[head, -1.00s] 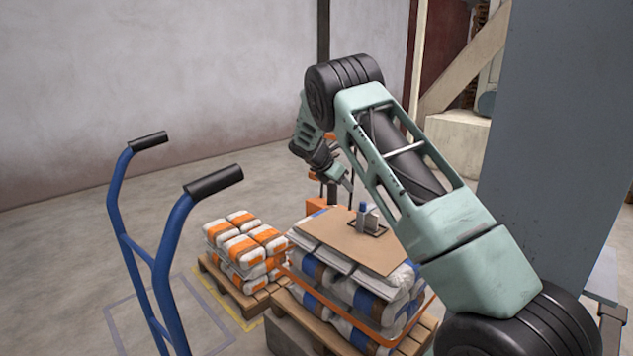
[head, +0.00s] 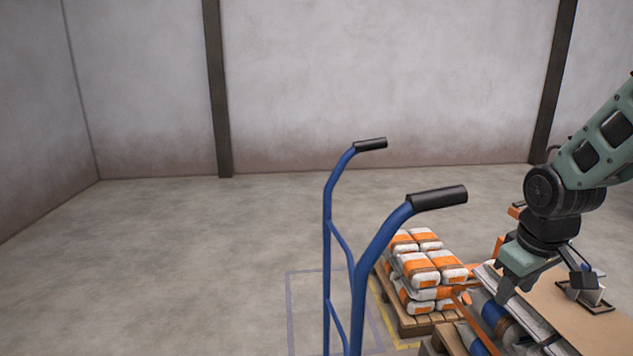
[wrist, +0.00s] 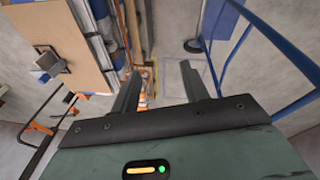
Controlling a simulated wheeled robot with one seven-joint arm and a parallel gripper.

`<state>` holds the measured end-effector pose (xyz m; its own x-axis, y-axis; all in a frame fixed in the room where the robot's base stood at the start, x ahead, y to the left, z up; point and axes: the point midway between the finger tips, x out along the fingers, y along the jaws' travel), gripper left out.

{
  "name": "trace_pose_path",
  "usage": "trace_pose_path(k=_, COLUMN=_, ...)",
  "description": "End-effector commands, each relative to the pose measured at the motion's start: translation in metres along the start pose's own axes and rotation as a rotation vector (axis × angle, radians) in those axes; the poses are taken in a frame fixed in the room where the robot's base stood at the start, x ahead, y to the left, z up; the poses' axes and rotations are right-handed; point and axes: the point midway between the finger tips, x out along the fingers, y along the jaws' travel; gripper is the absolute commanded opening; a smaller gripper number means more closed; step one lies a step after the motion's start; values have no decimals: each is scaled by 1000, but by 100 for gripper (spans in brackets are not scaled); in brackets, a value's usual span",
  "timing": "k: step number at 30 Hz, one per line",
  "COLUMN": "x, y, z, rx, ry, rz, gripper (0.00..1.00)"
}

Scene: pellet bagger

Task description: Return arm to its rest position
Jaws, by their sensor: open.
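My gripper (head: 518,283) hangs from my green arm at the right of the head view, beside the left edge of the stacked pallet. In the wrist view its two fingers (wrist: 160,90) stand apart with nothing between them, so it is open and empty. A cardboard sheet (head: 562,304) tops the stack of blue-banded bags (head: 497,316). A small grey device with a dark frame (head: 586,290) sits on the sheet, and it also shows at the upper left of the wrist view (wrist: 50,62).
A blue hand truck (head: 360,270) with black grips stands upright left of the stack. A second pallet (head: 413,325) carries orange-and-white bags (head: 420,265) behind it. Open concrete floor (head: 170,270) lies to the left, with grey walls beyond.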

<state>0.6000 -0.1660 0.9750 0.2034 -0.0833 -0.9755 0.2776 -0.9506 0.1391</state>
Motion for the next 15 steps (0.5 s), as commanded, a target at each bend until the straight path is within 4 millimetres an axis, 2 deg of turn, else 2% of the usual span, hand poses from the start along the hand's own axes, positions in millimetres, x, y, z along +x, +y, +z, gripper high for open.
trace_pose_path(k=3, x=-10, y=-34, z=27, rx=136, ry=25, rz=-40, gripper=45)
trace_pose_path(k=8, x=-18, y=-69, z=64, rx=314, ry=41, rz=-82, gripper=45)
trace_pose_path(k=10, x=-29, y=-94, z=56, rx=232, ry=29, rz=-106, gripper=45)
trace_pose_path(k=15, x=-52, y=-156, z=61, rx=52, ry=-14, rz=-156, gripper=45)
